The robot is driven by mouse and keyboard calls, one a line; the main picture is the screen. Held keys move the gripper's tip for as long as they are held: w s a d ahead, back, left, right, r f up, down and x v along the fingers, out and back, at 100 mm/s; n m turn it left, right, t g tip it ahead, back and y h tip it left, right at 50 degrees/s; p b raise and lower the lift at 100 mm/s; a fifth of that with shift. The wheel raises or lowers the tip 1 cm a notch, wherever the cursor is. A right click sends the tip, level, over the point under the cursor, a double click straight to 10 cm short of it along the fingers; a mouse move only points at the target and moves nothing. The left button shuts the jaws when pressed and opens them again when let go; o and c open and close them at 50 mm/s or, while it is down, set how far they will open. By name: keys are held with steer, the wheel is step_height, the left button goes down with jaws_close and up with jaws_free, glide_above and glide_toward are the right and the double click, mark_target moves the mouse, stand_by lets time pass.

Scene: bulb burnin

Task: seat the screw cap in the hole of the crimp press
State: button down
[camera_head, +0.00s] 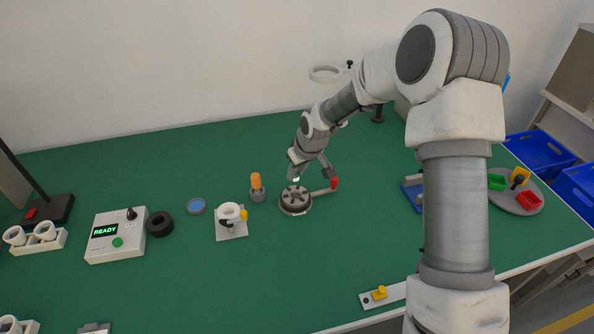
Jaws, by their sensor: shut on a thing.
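The crimp press appears to be the round grey metal base (295,203) in the middle of the green table, with a side lever ending in a red knob (334,183). Dark openings show in its top. My gripper (298,175) points down just above the far side of this base. It is shut on a small pale thing (296,179), probably the screw cap, mostly hidden by the fingers. The cap looks slightly above the press top; I cannot tell whether it touches or lines up with the hole.
An orange-handled tool (257,184) stands close left of the press. Further left are a white stand (231,233), a blue disc (196,206), a black ring (160,224) and a box reading READY (117,247). Coloured bins (528,203) sit right.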

steer(key=shift+f+b, duration=1.95)
steer(key=shift+f, duration=1.1)
steer(key=shift+f+b, duration=0.65)
steer(key=shift+b, duration=0.05)
steer(key=shift+r, duration=0.2)
stand_by(0.4)
steer(key=shift+f+b, duration=0.2)
steer(key=shift+b, duration=0.4)
stand_by(1.7)
steer(key=shift+r, duration=0.2)
stand_by(1.0)
